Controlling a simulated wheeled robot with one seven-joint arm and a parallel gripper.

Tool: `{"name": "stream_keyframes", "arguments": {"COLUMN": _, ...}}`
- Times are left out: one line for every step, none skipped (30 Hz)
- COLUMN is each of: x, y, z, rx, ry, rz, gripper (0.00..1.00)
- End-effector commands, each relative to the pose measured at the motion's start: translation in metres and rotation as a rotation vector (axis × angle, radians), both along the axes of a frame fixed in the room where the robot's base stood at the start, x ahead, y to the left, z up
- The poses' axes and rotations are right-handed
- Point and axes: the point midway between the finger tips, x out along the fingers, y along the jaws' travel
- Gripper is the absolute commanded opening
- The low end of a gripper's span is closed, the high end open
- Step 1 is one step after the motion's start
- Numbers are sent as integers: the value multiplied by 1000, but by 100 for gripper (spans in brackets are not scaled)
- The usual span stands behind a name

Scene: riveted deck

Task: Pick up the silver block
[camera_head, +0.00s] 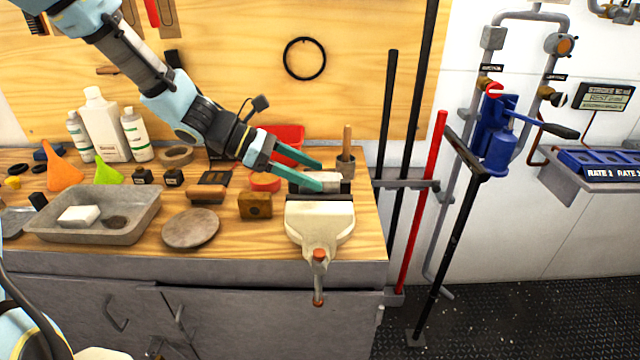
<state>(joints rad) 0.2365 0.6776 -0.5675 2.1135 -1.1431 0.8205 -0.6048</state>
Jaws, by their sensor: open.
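The silver block (332,183) sits at the top of the cream bench vise (318,218), at the right end of the workbench. It is partly hidden by my gripper. My gripper (321,176) reaches in from the upper left with its two teal fingers spread apart. The fingertips are at the block, one toward the back and one toward the front. I cannot tell whether they touch it.
A cup with a wooden-handled tool (346,163) stands just behind the vise. A red bin (288,137) and a red round lid (265,181) are near my gripper. A brown block (255,206) and a round disc (190,229) lie to the left.

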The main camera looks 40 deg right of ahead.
Motion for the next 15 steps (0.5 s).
{"name": "stream_keyframes", "arguments": {"x": -5, "y": -4, "z": -2, "rx": 2, "ry": 4, "rz": -2, "gripper": 75}}
{"name": "stream_keyframes", "arguments": {"x": -8, "y": -7, "z": -4, "rx": 1, "ry": 4, "rz": -3, "gripper": 75}}
{"name": "stream_keyframes", "arguments": {"x": -10, "y": -11, "z": -7, "rx": 1, "ry": 2, "rz": -2, "gripper": 75}}
{"name": "stream_keyframes", "arguments": {"x": -12, "y": -13, "z": -9, "rx": 0, "ry": 2, "rz": -3, "gripper": 75}}
{"name": "stream_keyframes", "arguments": {"x": -13, "y": -14, "z": -10, "rx": 0, "ry": 1, "rz": -2, "gripper": 75}}
{"name": "stream_keyframes", "arguments": {"x": -14, "y": -16, "z": -12, "rx": 0, "ry": 0, "rz": -1, "gripper": 75}}
{"name": "stream_keyframes", "arguments": {"x": -15, "y": -17, "z": -13, "rx": 0, "ry": 0, "rz": -1, "gripper": 75}}
{"name": "stream_keyframes", "arguments": {"x": -15, "y": -18, "z": -13, "rx": 1, "ry": -1, "rz": 0, "gripper": 75}}
{"name": "stream_keyframes", "arguments": {"x": -15, "y": -18, "z": -14, "rx": 1, "ry": -2, "rz": 0, "gripper": 75}}
{"name": "stream_keyframes", "arguments": {"x": -15, "y": -18, "z": -14, "rx": 1, "ry": -2, "rz": 0, "gripper": 75}}
{"name": "stream_keyframes", "arguments": {"x": -15, "y": -18, "z": -14, "rx": 1, "ry": -2, "rz": 0, "gripper": 75}}
{"name": "stream_keyframes", "arguments": {"x": -15, "y": -18, "z": -14, "rx": 1, "ry": -2, "rz": 0, "gripper": 75}}
{"name": "stream_keyframes", "arguments": {"x": -15, "y": -18, "z": -14, "rx": 1, "ry": -2, "rz": 0, "gripper": 75}}
{"name": "stream_keyframes", "arguments": {"x": -15, "y": -18, "z": -14, "rx": 1, "ry": -2, "rz": 0, "gripper": 75}}
{"name": "stream_keyframes", "arguments": {"x": -15, "y": -18, "z": -14, "rx": 1, "ry": -2, "rz": 0, "gripper": 72}}
